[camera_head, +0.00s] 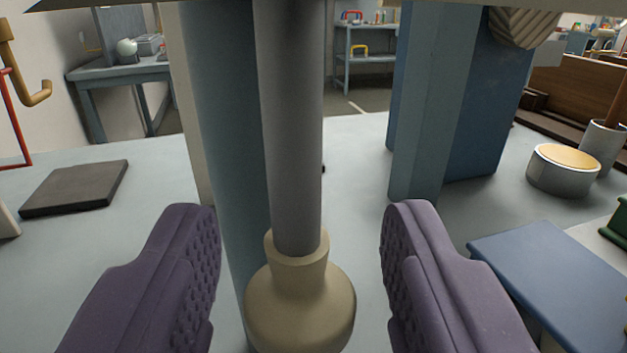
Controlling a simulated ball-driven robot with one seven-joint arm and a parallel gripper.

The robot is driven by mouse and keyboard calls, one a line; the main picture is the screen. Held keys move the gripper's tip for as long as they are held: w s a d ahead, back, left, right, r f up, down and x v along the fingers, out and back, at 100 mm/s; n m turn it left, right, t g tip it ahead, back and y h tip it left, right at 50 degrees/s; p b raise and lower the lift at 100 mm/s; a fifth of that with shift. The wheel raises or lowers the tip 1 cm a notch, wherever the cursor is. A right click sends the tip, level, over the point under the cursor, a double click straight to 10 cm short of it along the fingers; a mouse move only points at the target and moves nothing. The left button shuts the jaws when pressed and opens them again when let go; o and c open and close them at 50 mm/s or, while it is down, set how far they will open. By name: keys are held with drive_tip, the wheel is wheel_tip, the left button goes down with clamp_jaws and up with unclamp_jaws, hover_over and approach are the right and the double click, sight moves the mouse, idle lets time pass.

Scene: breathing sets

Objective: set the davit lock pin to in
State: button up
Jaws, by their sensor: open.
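My gripper (298,212) is open, with one purple padded finger on each side of the picture. Between and beyond the fingers stands an upright grey rod (295,130). Its lower end enters a beige, bulb-shaped collar (300,305). Clear gaps show between the fingers and both rod and collar in the picture. I cannot tell for sure whether this rod or collar is the davit lock pin. A blue-grey post (225,130) stands just behind the rod to the left. The rod's top and the collar's bottom are cut off by the frame.
A dark flat slab (75,187) lies on the pale surface at left. A blue-grey upright (430,110) stands behind at right. A round yellow-topped drum (563,170) and a blue panel (560,275) are further right. Pale surface between them is clear.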

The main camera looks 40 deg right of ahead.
sight(295, 188)
drive_tip(key=shift+w+d, duration=0.15)
drive_tip(key=shift+w, duration=0.05)
drive_tip(key=shift+c, duration=0.5)
clamp_jaws()
drive_tip(key=shift+r+p, duration=0.6)
drive_tip(key=shift+r, duration=0.55)
drive_tip(key=shift+o, duration=0.5)
unclamp_jaws()
drive_tip(key=shift+f, duration=0.1)
